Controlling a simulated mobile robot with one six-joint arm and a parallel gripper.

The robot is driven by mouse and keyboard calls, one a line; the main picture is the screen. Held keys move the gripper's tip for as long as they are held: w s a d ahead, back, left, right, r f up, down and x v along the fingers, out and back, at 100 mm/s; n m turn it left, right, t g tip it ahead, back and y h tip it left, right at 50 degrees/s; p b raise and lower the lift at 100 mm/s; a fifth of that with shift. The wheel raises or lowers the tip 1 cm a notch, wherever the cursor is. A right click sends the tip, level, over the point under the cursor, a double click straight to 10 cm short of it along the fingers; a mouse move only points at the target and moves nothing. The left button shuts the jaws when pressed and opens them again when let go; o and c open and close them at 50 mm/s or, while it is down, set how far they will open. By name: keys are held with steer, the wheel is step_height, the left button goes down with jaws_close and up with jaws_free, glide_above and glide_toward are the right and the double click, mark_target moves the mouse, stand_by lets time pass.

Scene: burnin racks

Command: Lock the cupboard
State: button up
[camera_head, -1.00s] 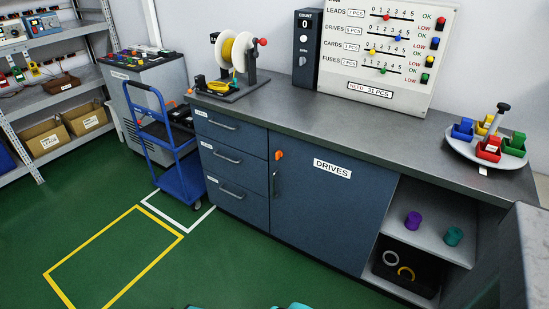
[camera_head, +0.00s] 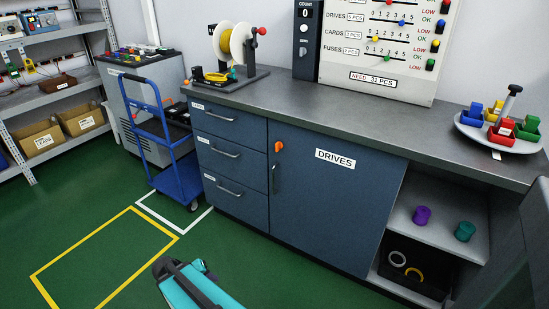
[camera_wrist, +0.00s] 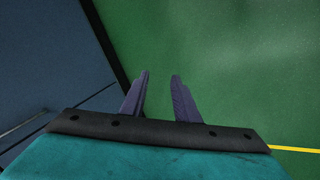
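The cupboard (camera_head: 325,205) is a dark blue door labelled DRIVES under the grey bench; it stands closed. An orange latch knob (camera_head: 279,147) sits near its upper left edge, above a dark vertical handle (camera_head: 275,180). Part of my teal arm shows at the bottom of the head view, in front of the cabinet and low over the floor; the fingertips are not clear there. In the wrist view my gripper (camera_wrist: 159,95) has its two purple fingers apart with nothing between them, over green floor. Blue cabinet fronts (camera_wrist: 45,70) show at the left of that view.
Three drawers (camera_head: 230,155) are left of the door, all closed. Open shelves (camera_head: 430,210) with purple and teal pieces are right of it. A blue cart (camera_head: 180,182) stands left of the drawers. The green floor in front is clear, with a yellow outlined area.

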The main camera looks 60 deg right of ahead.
steer(key=w+d+r+m+t+h+b, duration=0.1)
steer(key=w+d+r+m+h+b, duration=0.15)
steer(key=d, duration=0.35)
steer(key=w+d+r+m+h+b, duration=0.1)
steer(key=w+d+r+b, duration=0.1)
steer(key=d+r, duration=0.3)
steer(key=m+h+b, duration=0.9)
steer(key=b, duration=0.3)
glide_toward(276, 146)
steer(key=a, duration=0.5)
steer(key=shift+w+d+r+n, duration=0.1)
steer(key=shift+r+n, duration=0.1)
steer(key=shift+n, duration=0.05)
steer(key=shift+d, duration=0.1)
steer(key=shift+d+b, duration=1.2)
steer(key=shift+d, duration=5.6)
